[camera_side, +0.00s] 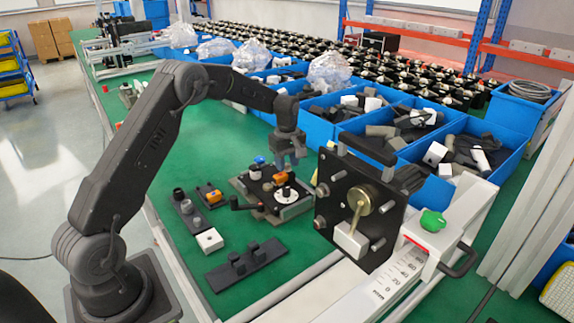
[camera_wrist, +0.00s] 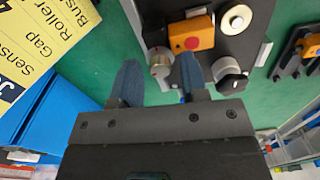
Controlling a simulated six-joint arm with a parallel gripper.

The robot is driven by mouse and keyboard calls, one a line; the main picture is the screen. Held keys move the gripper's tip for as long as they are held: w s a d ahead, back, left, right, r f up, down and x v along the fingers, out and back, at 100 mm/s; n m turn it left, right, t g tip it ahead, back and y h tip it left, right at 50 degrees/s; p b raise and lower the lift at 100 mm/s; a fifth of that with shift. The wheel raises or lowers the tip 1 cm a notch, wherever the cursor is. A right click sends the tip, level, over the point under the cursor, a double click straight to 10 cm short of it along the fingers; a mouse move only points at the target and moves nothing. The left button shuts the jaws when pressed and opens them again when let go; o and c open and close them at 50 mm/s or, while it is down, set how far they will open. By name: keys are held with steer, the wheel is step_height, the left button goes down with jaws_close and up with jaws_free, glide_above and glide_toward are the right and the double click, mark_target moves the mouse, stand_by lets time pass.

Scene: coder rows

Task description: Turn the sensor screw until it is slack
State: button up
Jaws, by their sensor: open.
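The black fixture plate (camera_side: 299,207) lies on the green bench below my gripper (camera_side: 288,160). On it sits an orange sensor block (camera_side: 281,178), which shows a red spot in the wrist view (camera_wrist: 192,38). A small silver knurled knob (camera_wrist: 159,56) stands beside the orange block and looks like the sensor screw. In the wrist view my gripper (camera_wrist: 158,66) is open, its blue-grey fingers on either side of the knob in the picture. Contact with it cannot be told. The right finger partly overlaps the orange block.
A black upright panel with a brass wheel (camera_side: 357,200) stands front right. Blue bins (camera_side: 335,130) line the back.

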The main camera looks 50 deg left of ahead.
steer(key=m, duration=1)
steer(key=shift+m, duration=0.4)
jaws_close()
steer(key=shift+n, duration=1.2)
steer(key=shift+c, duration=1.5)
jaws_free()
steer(key=shift+n, duration=0.4)
steer(key=o, duration=0.3)
